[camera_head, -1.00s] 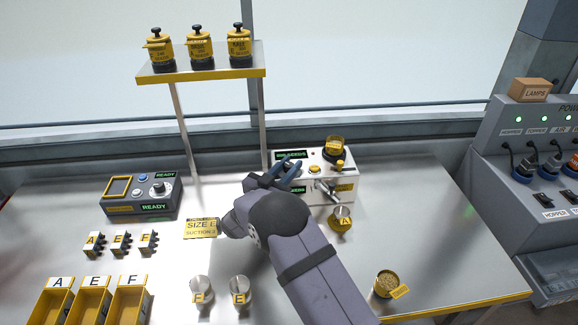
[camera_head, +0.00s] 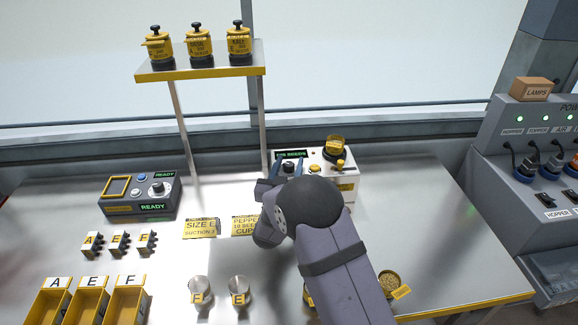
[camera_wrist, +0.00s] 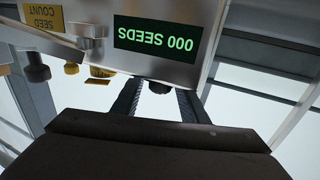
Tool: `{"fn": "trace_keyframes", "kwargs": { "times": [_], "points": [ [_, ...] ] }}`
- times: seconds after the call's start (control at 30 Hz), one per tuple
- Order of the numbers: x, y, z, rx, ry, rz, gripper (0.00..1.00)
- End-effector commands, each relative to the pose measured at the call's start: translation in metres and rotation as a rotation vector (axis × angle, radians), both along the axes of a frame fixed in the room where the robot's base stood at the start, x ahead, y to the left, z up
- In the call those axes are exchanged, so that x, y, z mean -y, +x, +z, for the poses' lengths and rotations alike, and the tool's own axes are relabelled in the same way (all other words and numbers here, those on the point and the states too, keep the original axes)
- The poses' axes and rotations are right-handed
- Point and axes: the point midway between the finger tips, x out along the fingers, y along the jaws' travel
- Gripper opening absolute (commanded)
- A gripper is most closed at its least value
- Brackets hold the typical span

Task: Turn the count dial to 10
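The count machine (camera_head: 345,187) is a white box at the back middle of the bench, partly hidden by my arm. A dark round knob (camera_head: 289,167), which looks like the count dial, is on its left part below a green display. In the wrist view the display (camera_wrist: 157,39) reads 000 SEEDS upside down, and part of a dark knob (camera_wrist: 159,87) shows between my fingers. My gripper (camera_head: 287,172) is open, with one finger on each side of the knob. Gaps show beside the knob in the wrist view; contact cannot be told. The dial's setting is not readable.
A yellow card (camera_head: 246,226) reads PEPPER, 10 SEEDS, CUP; beside it is a SIZE E, SUCTION 3 card (camera_head: 200,228). A dark READY box (camera_head: 142,196) stands left. Metal cups (camera_head: 199,288) and a seed cup (camera_head: 389,282) stand in front. A shelf post (camera_head: 257,125) rises behind.

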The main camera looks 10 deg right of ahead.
Motion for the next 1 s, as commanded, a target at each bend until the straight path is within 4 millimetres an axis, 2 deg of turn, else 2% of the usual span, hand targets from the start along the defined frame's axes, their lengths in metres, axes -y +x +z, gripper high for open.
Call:
{"fn": "trace_keyframes", "kwargs": {
  "times": [0.3, 0.47, 0.8, 1.0],
  "points": [
    [0.000, -0.001, -0.002, -0.003, -0.001, 0.000, 0.43],
    [-0.003, -0.008, -0.003, -0.005, -0.002, 0.002, 0.43],
    [-0.016, -0.050, -0.003, -0.003, 0.000, 0.002, 0.43],
    [-0.021, -0.067, -0.002, -0.002, 0.000, 0.001, 0.43]
  ]
}}
